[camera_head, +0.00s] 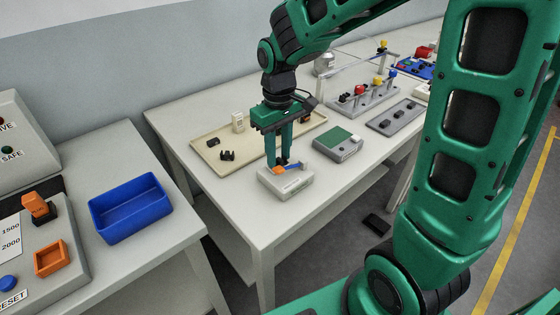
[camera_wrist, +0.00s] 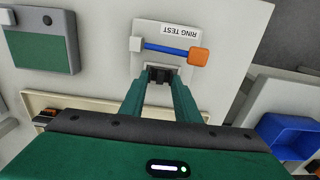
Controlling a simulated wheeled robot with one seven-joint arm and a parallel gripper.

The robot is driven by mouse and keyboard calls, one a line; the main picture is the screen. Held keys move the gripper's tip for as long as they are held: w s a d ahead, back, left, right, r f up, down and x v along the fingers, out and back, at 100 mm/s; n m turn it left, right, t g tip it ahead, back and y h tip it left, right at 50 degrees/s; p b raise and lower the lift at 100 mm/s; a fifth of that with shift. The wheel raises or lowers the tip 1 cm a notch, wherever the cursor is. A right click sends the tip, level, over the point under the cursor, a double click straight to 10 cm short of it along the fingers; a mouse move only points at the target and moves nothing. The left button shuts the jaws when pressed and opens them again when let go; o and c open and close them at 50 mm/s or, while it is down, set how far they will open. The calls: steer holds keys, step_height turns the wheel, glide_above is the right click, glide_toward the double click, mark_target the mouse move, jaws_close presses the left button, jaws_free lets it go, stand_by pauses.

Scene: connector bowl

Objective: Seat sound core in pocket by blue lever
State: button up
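The ring test box (camera_head: 287,185) is a light grey block near the table's front edge. Its blue lever (camera_wrist: 165,47) ends in an orange knob (camera_wrist: 199,56); the lever also shows in the head view (camera_head: 295,167). My gripper (camera_head: 281,163) points down at the box, its green fingertips beside the lever. In the wrist view my gripper (camera_wrist: 161,76) has its fingers on either side of a dark core (camera_wrist: 160,75), right by the lever. The fingers and core hide the pocket, so I cannot tell how deep the core sits. No mark on the core is readable.
A beige tray (camera_head: 208,143) behind the box holds a black core piece (camera_head: 227,156) and a white block (camera_head: 238,122). A grey device with a green panel (camera_head: 339,144) stands to the right. A blue bin (camera_head: 130,207) is on the left table.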

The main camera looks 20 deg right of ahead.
mark_target(279, 159)
steer(key=shift+s+r, duration=0.1)
steer(key=shift+r, duration=2.4)
